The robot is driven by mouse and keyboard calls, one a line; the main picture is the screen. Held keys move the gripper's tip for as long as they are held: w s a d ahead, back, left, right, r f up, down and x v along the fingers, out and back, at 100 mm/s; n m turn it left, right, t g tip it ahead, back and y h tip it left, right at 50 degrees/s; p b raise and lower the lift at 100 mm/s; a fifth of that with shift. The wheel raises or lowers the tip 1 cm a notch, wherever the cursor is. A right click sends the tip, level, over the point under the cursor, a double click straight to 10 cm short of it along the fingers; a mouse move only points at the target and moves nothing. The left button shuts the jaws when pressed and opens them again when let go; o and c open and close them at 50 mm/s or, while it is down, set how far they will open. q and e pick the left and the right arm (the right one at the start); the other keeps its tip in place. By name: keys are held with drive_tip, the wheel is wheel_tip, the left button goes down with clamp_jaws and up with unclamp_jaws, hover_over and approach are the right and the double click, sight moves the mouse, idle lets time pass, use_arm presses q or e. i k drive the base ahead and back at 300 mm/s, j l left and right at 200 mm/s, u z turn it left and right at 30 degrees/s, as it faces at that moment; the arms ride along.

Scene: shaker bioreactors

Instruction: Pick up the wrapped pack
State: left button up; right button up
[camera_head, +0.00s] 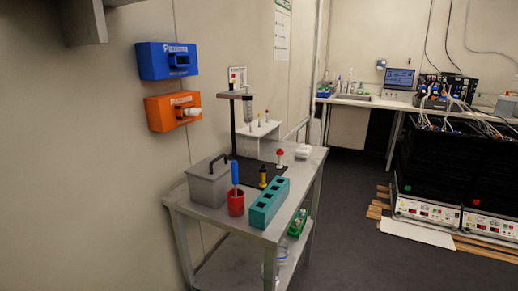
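I cannot pick out a wrapped pack for certain. A small white object (303,151) lies at the far right end of the metal table (230,222); it is too small to tell whether it is wrapped. A white piece (193,112) sticks out of the orange wall box (172,110). Neither of my grippers shows in the head view.
On the table stand a grey lidded box (208,183), a red cup (236,204) with a blue-handled tool, a teal block (269,204) and a stand (233,125). A blue box (167,61) hangs on the wall. Dark floor (350,220) lies clear right of the table.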

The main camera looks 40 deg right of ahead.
sight(303, 151)
drive_tip(key=z, duration=1.65)
